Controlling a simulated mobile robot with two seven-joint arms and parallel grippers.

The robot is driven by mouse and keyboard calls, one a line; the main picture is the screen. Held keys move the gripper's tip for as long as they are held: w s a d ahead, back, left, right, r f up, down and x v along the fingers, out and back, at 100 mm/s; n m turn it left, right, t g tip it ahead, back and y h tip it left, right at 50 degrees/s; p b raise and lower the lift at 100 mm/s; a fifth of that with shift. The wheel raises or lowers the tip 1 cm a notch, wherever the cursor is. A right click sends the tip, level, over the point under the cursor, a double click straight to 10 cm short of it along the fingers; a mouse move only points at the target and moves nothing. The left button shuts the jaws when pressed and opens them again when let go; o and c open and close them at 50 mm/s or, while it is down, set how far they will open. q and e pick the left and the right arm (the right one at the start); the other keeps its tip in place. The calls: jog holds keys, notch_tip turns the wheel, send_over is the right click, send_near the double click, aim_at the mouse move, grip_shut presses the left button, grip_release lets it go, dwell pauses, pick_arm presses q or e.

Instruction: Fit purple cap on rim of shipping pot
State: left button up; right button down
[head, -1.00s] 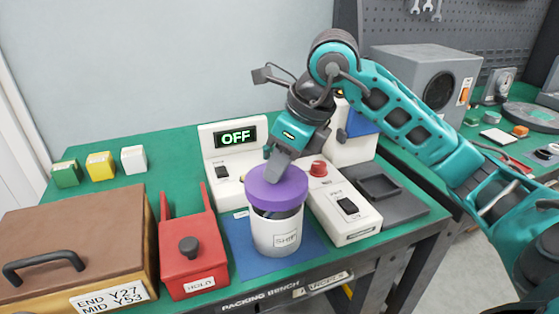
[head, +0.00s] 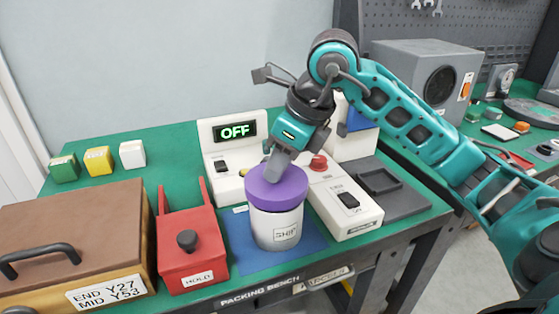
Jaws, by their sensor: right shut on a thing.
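The purple cap (head: 279,192) sits level over the top of the white shipping pot (head: 277,232), covering its mouth. No gap shows between cap and pot from this side. The pot, labelled SHIP, stands upright on a blue mat (head: 310,248). My right gripper (head: 274,176) reaches down from above and is shut on the purple cap at its upper side. The fingertips and the exact grip are partly hidden. My left gripper is not in view.
A red HOLD box (head: 186,265) and a brown case (head: 70,230) stand left of the pot. A white unit with an OFF display (head: 235,132) is behind. A white switch box (head: 345,207) is close on the right. Small coloured blocks (head: 99,160) lie at the back left.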

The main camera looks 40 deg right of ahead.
jog(key=shift+f+b, duration=0.65)
jog(key=shift+f, duration=0.15)
jog(key=shift+f+b, duration=0.35)
jog(key=shift+f, duration=0.05)
jog(key=shift+f+b, duration=0.4)
jog(key=shift+f, duration=0.05)
jog(key=c, duration=0.9)
grip_release()
